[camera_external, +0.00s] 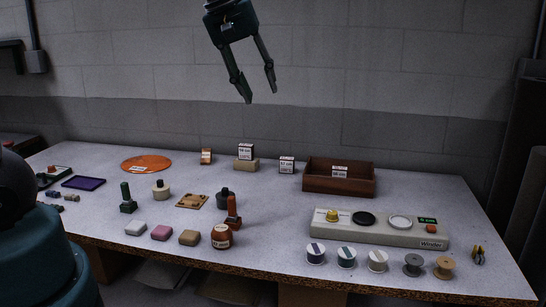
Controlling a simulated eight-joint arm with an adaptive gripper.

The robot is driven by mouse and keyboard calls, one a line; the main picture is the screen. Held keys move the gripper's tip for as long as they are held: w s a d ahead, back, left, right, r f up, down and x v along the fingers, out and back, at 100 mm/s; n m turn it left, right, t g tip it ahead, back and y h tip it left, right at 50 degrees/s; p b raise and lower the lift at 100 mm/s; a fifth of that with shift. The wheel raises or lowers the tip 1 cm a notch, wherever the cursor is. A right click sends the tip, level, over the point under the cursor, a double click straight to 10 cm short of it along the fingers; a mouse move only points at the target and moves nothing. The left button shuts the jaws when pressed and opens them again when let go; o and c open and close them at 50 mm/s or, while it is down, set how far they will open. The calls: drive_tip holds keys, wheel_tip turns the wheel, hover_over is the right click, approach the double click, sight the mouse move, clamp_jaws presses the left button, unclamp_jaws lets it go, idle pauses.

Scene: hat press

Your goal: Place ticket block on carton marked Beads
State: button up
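My gripper (259,95) hangs high above the back of the table, its two fingers spread open with nothing between them. Two small white cartons with dark bands and printed labels are near the back: one carton (246,151) appears on or just behind a tan block (246,165), the other carton (286,165) stands to its right. The print is too small to tell which is marked Beads. A small orange-brown and white block (206,156) stands left of them; it may be the ticket block, but I cannot tell for sure.
A brown wooden tray (340,187) stands right of the cartons. An orange disc (146,163) lies at left. A winder (378,231) and several spools (378,261) fill the front right. Stamps, jars and small blocks occupy the front left. The middle, before the cartons, is fairly clear.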

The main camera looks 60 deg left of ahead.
drive_tip(key=s+d+f+m+t, duration=0.2)
drive_tip(key=s+d+m, duration=0.9)
drive_tip(key=s+d, duration=0.3)
drive_tip(key=shift+s+f+t, duration=0.2)
drive_tip(key=shift+s+t, duration=0.1)
drive_tip(key=shift+s, duration=0.75)
